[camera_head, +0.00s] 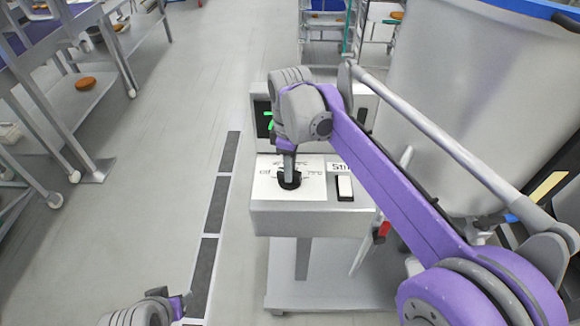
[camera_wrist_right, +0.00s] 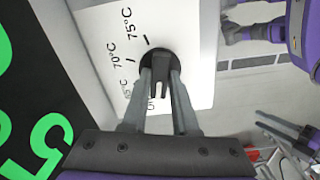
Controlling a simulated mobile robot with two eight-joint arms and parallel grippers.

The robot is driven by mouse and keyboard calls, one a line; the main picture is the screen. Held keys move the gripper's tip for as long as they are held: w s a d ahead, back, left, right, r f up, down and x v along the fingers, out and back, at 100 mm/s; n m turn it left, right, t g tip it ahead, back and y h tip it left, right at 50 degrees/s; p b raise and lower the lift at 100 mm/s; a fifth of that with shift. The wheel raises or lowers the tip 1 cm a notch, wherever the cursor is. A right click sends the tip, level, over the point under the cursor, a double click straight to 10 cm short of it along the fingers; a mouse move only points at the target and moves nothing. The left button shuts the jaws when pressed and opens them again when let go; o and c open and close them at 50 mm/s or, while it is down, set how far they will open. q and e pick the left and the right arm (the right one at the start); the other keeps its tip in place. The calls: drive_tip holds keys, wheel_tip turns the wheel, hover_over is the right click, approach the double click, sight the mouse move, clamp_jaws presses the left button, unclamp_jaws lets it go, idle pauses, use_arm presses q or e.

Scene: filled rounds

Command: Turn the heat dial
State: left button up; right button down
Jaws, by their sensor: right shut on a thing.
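The black heat dial (camera_head: 289,181) sits on the white top panel of a grey control box (camera_head: 300,218). In the right wrist view the dial (camera_wrist_right: 160,86) has a round base and a raised grip, with marks for 70°C and 75°C beside it. My right gripper (camera_head: 288,166) reaches down from above and is shut on the dial, one finger on each side of its grip (camera_wrist_right: 160,78). Its fingers hide part of the scale, and I cannot tell the exact setting. My left gripper (camera_head: 180,304) is at the lower left edge, away from the box; its opening is unclear.
A white switch (camera_head: 345,187) is right of the dial. A dark display (camera_head: 264,122) with green digits stands behind, partly hidden by my arm. A large grey vat (camera_head: 465,90) is at right. Metal shelving (camera_head: 85,95) stands at left. The floor between is clear.

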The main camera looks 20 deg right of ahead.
drive_tip(key=shift+r, duration=0.1)
drive_tip(key=c, duration=0.7)
unclamp_jaws()
wheel_tip(320, 180, up, 11)
drive_tip(key=shift+f+p, duration=0.15)
drive_tip(key=shift+p, duration=0.3)
